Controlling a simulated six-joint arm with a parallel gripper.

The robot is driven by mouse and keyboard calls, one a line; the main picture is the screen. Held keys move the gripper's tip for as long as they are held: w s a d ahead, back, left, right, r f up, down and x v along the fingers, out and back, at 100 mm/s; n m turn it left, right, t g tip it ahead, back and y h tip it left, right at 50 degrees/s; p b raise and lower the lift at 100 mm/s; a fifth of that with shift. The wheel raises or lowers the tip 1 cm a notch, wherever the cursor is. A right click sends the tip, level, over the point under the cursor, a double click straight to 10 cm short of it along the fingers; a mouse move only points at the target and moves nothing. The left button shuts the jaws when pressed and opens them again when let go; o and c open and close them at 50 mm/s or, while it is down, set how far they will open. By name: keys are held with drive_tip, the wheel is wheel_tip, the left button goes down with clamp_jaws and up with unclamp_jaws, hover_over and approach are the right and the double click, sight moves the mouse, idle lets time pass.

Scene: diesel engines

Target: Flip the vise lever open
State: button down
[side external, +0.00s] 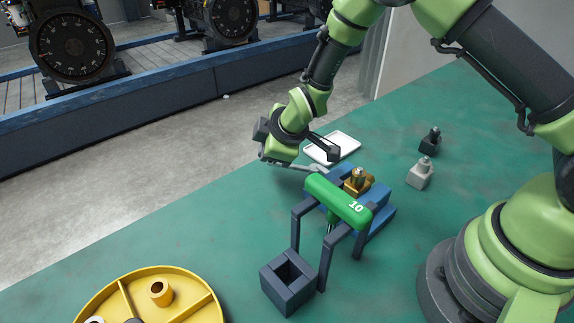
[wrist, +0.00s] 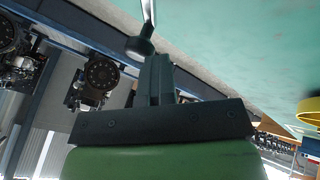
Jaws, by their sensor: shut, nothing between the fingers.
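In the side external view the blue vise (side external: 378,222) stands on the green table with a brass-coloured part (side external: 357,181) in it. Its grey lever (side external: 290,166) reaches out to the left, low, under my wrist. In the wrist view the lever shows as a pale rod (wrist: 148,12) ending in a dark round knob (wrist: 140,46). My gripper (wrist: 155,60) is shut and empty, its fingertips close to the knob. I cannot tell whether they touch. In the side view my gripper (side external: 262,146) is at the lever's far left end, its fingers partly hidden.
A dark square block with a hole (side external: 288,294) is nearby. A white tray (side external: 345,143) lies behind. Grey (side external: 420,175) and black (side external: 429,142) pieces stand right. A yellow divided tray (side external: 88,301) is front left.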

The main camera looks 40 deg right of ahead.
drive_tip(key=v, duration=1)
drive_tip(key=shift+a, duration=0.5)
drive_tip(key=shift+r, duration=0.15)
drive_tip(key=s+d+r+m+y, duration=0.3)
drive_tip(key=s+r+m, duration=0.6)
drive_tip(key=s+r, duration=0.55)
drive_tip(key=s+d+r+m+h, duration=0.1)
drive_tip(key=s+d+m, duration=0.1)
drive_tip(key=s+m, duration=0.3)
drive_tip(key=shift+s+d+r, duration=0.25)
drive_tip(key=shift+s+r, duration=0.15)
drive_tip(key=shift+s, duration=0.5)
